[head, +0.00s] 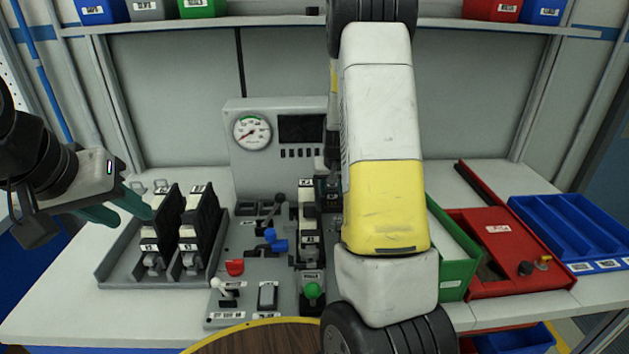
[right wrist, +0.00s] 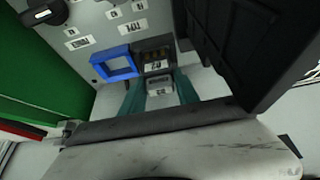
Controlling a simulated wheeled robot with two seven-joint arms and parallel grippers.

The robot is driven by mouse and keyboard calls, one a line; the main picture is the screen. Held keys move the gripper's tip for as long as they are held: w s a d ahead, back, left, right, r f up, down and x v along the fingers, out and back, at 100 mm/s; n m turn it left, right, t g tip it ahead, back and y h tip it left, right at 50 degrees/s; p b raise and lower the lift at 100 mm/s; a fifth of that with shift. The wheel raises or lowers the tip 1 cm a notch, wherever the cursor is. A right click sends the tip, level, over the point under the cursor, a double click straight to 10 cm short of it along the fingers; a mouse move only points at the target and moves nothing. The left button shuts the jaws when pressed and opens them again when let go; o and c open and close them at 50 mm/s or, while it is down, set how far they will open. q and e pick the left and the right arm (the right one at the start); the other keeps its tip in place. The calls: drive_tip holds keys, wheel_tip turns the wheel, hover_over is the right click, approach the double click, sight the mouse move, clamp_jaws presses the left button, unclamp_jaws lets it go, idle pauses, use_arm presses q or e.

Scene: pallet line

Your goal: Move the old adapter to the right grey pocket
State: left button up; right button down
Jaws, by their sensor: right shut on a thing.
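My right arm hangs down the middle of the head view and hides much of the bench. In the right wrist view my right gripper (right wrist: 160,92) has its teal fingers shut on a pale, labelled block, which I take to be the old adapter (right wrist: 160,87). In the head view a black and white labelled unit (head: 309,222) stands at the panel, partly behind the arm. A grey tray (head: 112,270) at the left holds two upright black pieces with white labelled parts (head: 160,225) (head: 203,222). My left gripper (head: 132,207) is beside this tray, empty; its jaw gap is unclear.
The grey panel (head: 240,290) carries a gauge (head: 251,132), a blue handle (head: 273,241), and red and green knobs. A green bin (head: 455,275), a red box (head: 510,260) and a blue tray (head: 575,235) fill the right. A blue frame (right wrist: 117,65) is close to the right gripper.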

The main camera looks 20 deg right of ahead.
drive_tip(key=shift+f, duration=0.3)
drive_tip(key=shift+f, duration=0.5)
drive_tip(key=c, duration=0.9)
unclamp_jaws()
